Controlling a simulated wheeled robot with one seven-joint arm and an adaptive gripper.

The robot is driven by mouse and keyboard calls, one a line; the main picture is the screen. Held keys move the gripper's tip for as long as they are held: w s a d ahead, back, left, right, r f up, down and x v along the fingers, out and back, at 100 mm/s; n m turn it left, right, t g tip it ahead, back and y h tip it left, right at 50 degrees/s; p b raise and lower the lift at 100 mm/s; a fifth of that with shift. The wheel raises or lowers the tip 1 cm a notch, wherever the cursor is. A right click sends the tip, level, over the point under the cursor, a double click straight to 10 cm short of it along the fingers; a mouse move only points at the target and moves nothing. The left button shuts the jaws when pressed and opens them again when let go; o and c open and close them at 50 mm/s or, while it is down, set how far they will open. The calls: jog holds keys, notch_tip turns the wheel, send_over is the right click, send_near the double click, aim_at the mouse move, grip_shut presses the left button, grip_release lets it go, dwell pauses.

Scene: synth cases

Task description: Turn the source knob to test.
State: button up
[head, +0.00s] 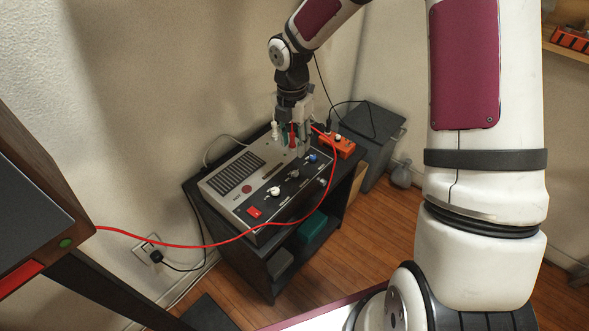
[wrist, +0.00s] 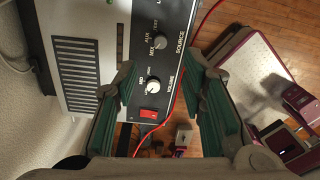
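The source knob (wrist: 160,41) is a small grey round knob on the dark control strip of a grey console (head: 226,187). AUX, MIX and TEST are printed around it; which mark it points at is too small to tell. In the head view the source knob (head: 293,173) sits between a pale knob and a blue one. My gripper (head: 295,138) hangs over the console's far part. In the wrist view my gripper (wrist: 163,78) is open, its green-padded fingers wide apart, with nothing between them held. It is not touching the source knob.
The volume knob (wrist: 153,85) and a red switch (wrist: 150,114) share the strip. A red plug (head: 293,135) and a white plug (head: 275,130) stand near my gripper. A red cable (head: 230,240) loops across the console's front. An orange box (head: 341,145) is at right.

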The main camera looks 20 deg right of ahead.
aim_at(295, 172)
notch_tip(295, 172, down, 11)
jog(key=shift+s+b, duration=0.15)
jog(key=shift+b, duration=0.75)
jog(key=shift+d, duration=0.1)
grip_shut()
